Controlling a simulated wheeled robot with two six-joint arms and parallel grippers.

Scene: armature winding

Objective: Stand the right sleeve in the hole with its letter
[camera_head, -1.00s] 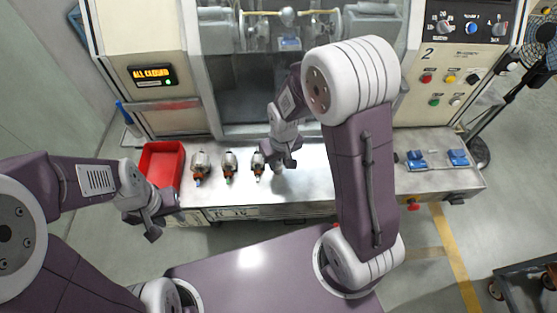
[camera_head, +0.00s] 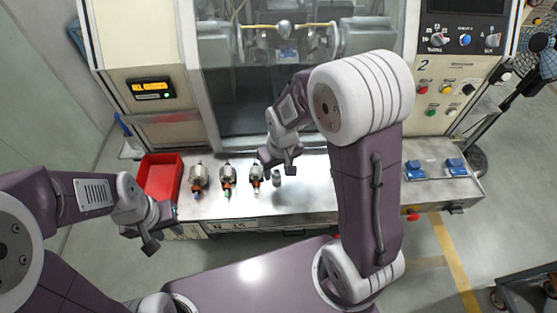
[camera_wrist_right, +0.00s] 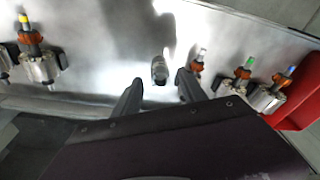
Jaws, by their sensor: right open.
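A small grey metal sleeve-like cylinder (camera_head: 276,178) stands on the bench, right of the row of armatures. In the right wrist view the cylinder (camera_wrist_right: 159,70) shows ahead of the fingertips, roughly between them. I cannot read a letter on it. My right gripper (camera_head: 279,164) is open and empty above the bench; its two fingers (camera_wrist_right: 160,85) are apart in the wrist view. My left gripper (camera_head: 143,238) hangs in front of the bench's left end; its jaw state is unclear. No lettered hole can be made out.
Armatures with a blue (camera_head: 198,178), a green (camera_head: 227,178) and a white tip (camera_head: 256,178) lie left of the cylinder. One with a yellow tip (camera_wrist_right: 38,60) lies on its other side.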

